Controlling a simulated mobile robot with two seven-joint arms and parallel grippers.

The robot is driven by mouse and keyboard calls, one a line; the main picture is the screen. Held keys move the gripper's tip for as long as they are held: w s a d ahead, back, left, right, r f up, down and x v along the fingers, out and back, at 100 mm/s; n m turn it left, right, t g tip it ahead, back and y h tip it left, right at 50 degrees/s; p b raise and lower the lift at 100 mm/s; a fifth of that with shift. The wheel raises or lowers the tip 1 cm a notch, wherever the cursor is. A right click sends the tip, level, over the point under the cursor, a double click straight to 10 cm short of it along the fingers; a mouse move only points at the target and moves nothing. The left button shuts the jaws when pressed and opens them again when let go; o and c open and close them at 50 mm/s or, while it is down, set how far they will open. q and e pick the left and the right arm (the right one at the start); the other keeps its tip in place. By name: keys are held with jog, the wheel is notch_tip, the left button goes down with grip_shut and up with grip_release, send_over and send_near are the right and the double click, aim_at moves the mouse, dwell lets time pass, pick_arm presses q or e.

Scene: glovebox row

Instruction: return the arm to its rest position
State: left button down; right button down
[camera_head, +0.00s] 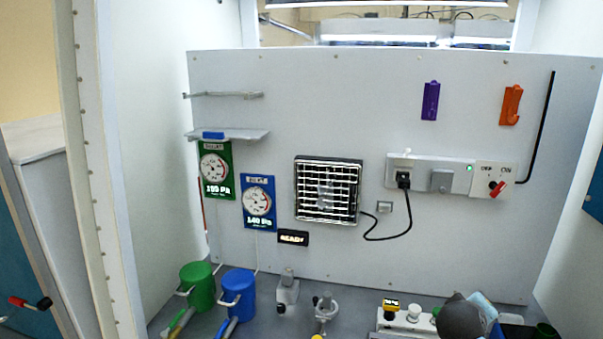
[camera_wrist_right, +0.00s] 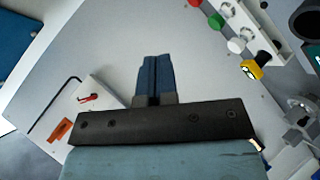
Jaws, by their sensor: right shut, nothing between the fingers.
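My right gripper (camera_wrist_right: 154,60) shows in the right wrist view with its two blue fingers pressed together and nothing between them. It is over the grey worktop, apart from the objects around it. In the head view a dark grey rounded part and a light blue part at the lower right look like my right arm; the fingers cannot be made out there. My left gripper is not in view.
A white box with knobs (camera_head: 414,318) stands close to the dark arm part. Green (camera_head: 197,287) and blue (camera_head: 238,293) canisters and small clamp stands (camera_head: 287,290) stand further left. The back panel (camera_head: 300,90) carries gauges, a vent grille (camera_head: 328,190) and a socket strip (camera_head: 440,180).

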jog(key=s+a+f+m+g+y, duration=0.1)
jog(key=s+a+f+g+y, duration=0.2)
jog(key=s, duration=0.8)
jog(key=s+a+f+y, duration=0.3)
jog(key=s+a+f, duration=0.15)
jog(key=s, duration=0.65)
jog(key=s+a+f+m+g+y, duration=0.1)
jog(key=s+a+f+g+y, duration=0.3)
jog(key=s, duration=0.7)
jog(key=w+a+f+t, duration=0.2)
jog(key=w+f+t, duration=0.1)
jog(key=f+t, duration=0.2)
jog(key=w+a+f+n+t+y, duration=0.1)
jog(key=w+a+f+t, duration=0.2)
jog(key=f, duration=0.6)
jog(key=shift+t+y, duration=0.3)
jog(key=shift+t, duration=0.6)
